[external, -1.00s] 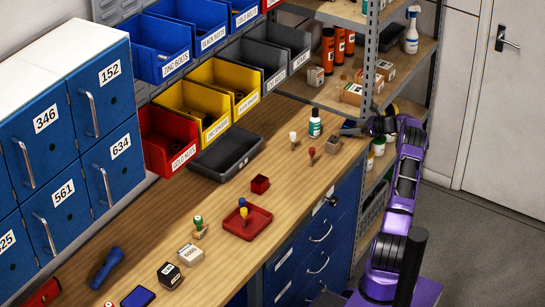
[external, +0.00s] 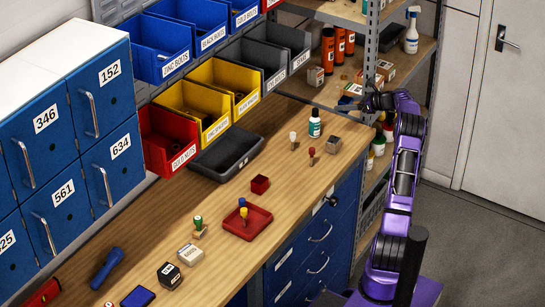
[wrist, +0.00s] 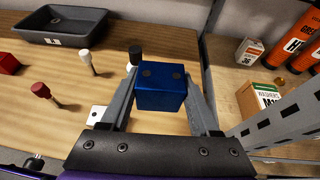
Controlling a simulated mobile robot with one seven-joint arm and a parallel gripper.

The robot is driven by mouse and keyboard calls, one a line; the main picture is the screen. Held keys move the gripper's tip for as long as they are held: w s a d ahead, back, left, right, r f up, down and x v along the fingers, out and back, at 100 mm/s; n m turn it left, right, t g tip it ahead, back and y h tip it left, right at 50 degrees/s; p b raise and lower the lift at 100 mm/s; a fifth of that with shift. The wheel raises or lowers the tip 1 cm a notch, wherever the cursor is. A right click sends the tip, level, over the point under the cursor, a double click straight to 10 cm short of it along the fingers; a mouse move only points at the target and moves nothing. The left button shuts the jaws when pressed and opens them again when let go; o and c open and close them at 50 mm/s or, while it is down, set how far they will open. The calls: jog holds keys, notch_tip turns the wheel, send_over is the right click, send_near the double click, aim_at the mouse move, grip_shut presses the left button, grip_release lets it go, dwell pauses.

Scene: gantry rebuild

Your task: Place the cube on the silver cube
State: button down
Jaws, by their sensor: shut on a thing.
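My gripper (wrist: 158,105) is shut on a blue cube (wrist: 161,92) with dark round marks on its top. In the external view my gripper (external: 366,98) is raised beside the shelf rack, beyond the far right end of the bench. The blue cube (external: 353,89) shows small there and is hard to make out. The silver cube (external: 333,146) stands on the bench, left of and below my gripper in the picture. In the wrist view a pale metallic piece (wrist: 97,115) at the left finger looks like part of the silver cube; the finger hides the rest.
A white peg (external: 293,140), a red peg (external: 311,156) and a green-labelled bottle (external: 315,124) stand near the silver cube. A red cube (external: 260,184) and red tray (external: 247,222) lie farther along. A rack post (external: 370,50) is close to my gripper.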

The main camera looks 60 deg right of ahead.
notch_tip(320, 180, up, 3)
jog(key=h+b, duration=0.1)
jog(key=b, duration=0.1)
send_over(333, 139)
notch_tip(333, 139, down, 4)
jog(key=shift+s+r+m+b, duration=0.1)
jog(key=shift+m+b, duration=0.4)
jog(key=shift+b, duration=0.15)
jog(key=shift+f+b, duration=0.6)
jog(key=shift+f, duration=2.45)
jog(key=shift+f, duration=0.2)
jog(key=shift+c, duration=0.6)
grip_release()
